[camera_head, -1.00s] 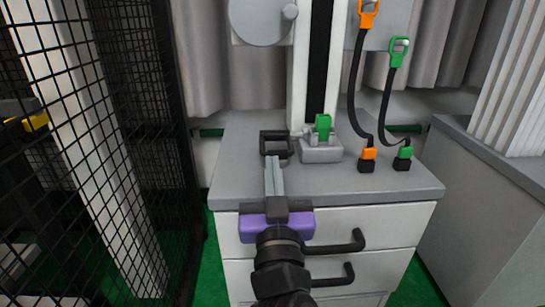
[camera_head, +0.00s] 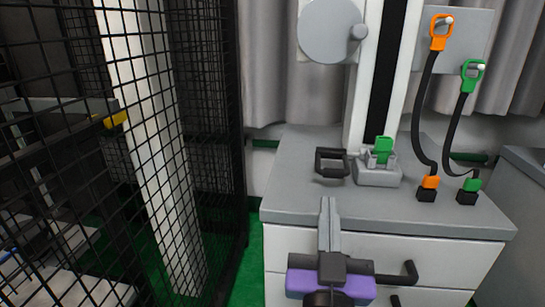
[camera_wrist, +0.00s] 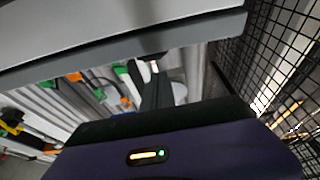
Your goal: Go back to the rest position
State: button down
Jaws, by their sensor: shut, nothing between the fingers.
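My gripper (camera_head: 329,208) is shut and empty, with its long grey fingers together. In the head view it shows in front of the grey cabinet top (camera_head: 290,205), over its front edge. Its purple and black body is at the bottom of the head view, in front of the drawers. In the wrist view the dark closed fingers (camera_wrist: 156,72) show at the middle, close by a grey edge in that picture. The fingers appear apart from the black square handle (camera_head: 332,164) and the grey block with a green part (camera_head: 378,174) on the cabinet.
A black mesh fence (camera_head: 215,150) stands close on the left. A white column with a black strip rises behind the cabinet. Orange (camera_head: 429,182) and green (camera_head: 472,185) plugs with black cables stand at the right. The upper drawer has a black handle (camera_head: 405,275).

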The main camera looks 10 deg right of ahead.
jog(key=s+a+f+n+t+y, duration=0.1)
jog(key=a+n+y, duration=0.4)
jog(key=y, duration=0.1)
jog(key=s+f+n+g+y, duration=0.1)
jog(key=s+f+n+y, duration=0.25)
jog(key=s+f, duration=0.4)
jog(key=s+d+f+m+g+h, duration=0.1)
jog(key=s+d+f+m+g, duration=0.15)
jog(key=s+f, duration=0.45)
jog(key=s+d+f+m+g+h, duration=0.1)
jog(key=s+d+f, duration=0.25)
jog(key=s, duration=0.65)
jog(key=s+d+f+m+g+h, duration=0.15)
jog(key=s+d+f, duration=0.25)
jog(key=s, duration=0.5)
notch_tip(320, 180, up, 37)
jog(key=w+p, duration=0.1)
jog(key=p, duration=3.6)
jog(key=shift+g+y, duration=0.3)
jog(key=shift+g, duration=0.1)
